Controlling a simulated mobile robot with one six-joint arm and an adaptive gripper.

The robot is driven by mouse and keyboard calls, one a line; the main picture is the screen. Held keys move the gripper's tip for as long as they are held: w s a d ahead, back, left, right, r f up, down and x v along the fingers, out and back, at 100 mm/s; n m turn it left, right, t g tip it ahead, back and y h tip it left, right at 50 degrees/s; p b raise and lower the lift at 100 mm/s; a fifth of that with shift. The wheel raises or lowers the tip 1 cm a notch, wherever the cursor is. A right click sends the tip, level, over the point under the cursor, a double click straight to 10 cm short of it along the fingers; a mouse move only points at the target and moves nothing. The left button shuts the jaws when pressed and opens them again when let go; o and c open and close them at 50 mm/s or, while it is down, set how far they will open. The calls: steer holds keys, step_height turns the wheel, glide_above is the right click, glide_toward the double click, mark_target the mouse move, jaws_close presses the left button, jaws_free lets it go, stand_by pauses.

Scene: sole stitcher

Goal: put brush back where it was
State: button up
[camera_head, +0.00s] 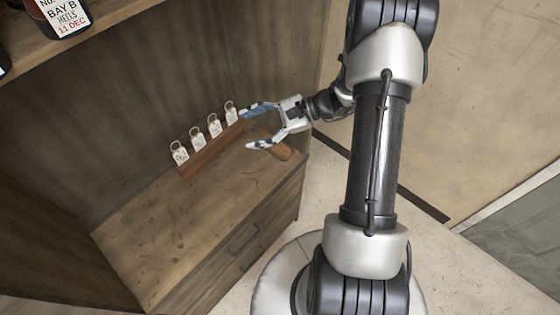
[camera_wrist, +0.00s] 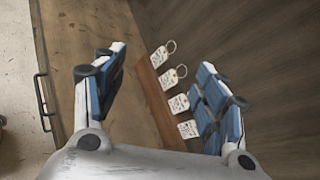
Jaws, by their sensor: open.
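My gripper (camera_head: 247,129) is open, its two blue-padded fingers spread above the right part of the wooden cabinet top. It also shows open in the wrist view (camera_wrist: 163,62), with nothing held between the fingers. A small reddish-brown object (camera_head: 279,152), perhaps the brush, lies on the cabinet top close by the lower finger. That finger partly hides it, and I cannot tell its full shape. I make out no clear brush in the wrist view.
A reddish wooden strip (camera_head: 208,153) holds several white ringed tags along the back of the cabinet top (camera_head: 160,220); one tag (camera_wrist: 188,129) is near the right finger in the wrist view. A shelf with a labelled dark bottle (camera_head: 62,14) hangs upper left. The left cabinet top is clear.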

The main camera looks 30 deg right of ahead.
steer(key=s+a+r+n+g+h, duration=0.5)
steer(key=s+a+r+n, duration=0.45)
steer(key=s+r, duration=0.35)
steer(key=s+d+r+n+t+h, duration=0.4)
steer(key=s+r+n+h, duration=0.2)
steer(key=s, duration=0.5)
steer(key=shift+d+n+h, duration=0.15)
steer(key=shift+n+h, duration=0.45)
steer(key=shift+n, duration=0.45)
steer(key=shift+s, duration=0.1)
